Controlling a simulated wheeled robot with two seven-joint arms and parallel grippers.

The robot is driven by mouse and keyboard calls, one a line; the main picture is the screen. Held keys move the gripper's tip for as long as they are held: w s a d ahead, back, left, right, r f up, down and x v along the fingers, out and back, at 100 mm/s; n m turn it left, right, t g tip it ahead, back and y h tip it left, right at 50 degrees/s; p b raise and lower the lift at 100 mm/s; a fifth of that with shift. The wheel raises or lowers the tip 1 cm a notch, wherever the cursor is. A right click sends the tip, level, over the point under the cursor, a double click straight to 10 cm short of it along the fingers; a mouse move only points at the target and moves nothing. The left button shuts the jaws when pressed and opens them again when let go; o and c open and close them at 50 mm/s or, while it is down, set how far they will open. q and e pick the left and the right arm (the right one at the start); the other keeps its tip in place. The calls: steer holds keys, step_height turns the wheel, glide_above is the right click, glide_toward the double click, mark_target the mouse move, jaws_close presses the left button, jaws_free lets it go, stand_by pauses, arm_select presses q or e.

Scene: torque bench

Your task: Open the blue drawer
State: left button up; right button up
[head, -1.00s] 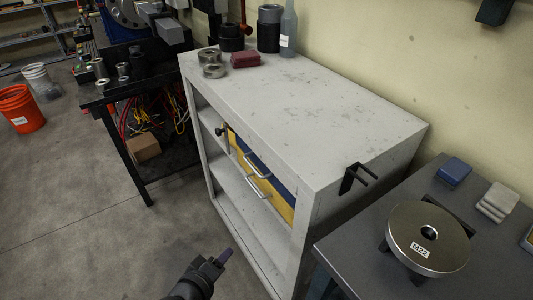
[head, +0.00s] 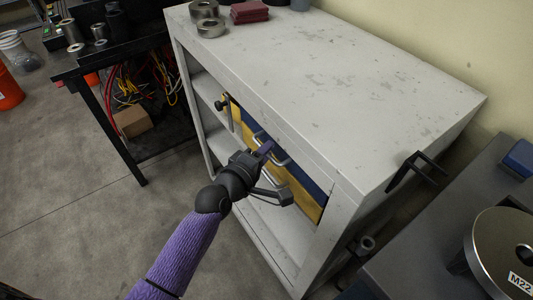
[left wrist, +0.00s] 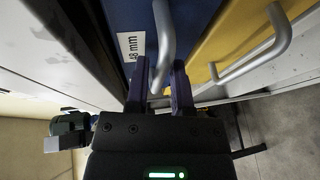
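The blue drawer (head: 314,189) sits in the grey cabinet, just above a yellow drawer (head: 302,202). In the left wrist view the blue drawer front (left wrist: 198,14) carries a white label and a grey bar handle (left wrist: 163,38). My left gripper (head: 267,148) is at the drawer fronts and partly hides the handles in the head view. In the left wrist view its two fingers (left wrist: 160,72) are apart, with the near end of the blue drawer's handle showing in the gap between them. Contact with the handle cannot be told. The drawer looks closed. My right gripper is not in view.
The yellow drawer's handle (left wrist: 255,50) is close to the right of my left fingers. The cabinet (head: 330,75) has open shelves and a black bracket (head: 412,172) on its side. A dark bench with a steel disc (head: 505,250) stands at the right.

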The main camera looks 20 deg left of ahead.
arm_select(q)
steer(key=shift+w, duration=0.2)
steer(key=c, duration=0.3)
jaws_close()
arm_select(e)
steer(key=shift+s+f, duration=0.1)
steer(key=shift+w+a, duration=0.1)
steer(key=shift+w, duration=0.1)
arm_select(q)
steer(key=shift+f, duration=0.1)
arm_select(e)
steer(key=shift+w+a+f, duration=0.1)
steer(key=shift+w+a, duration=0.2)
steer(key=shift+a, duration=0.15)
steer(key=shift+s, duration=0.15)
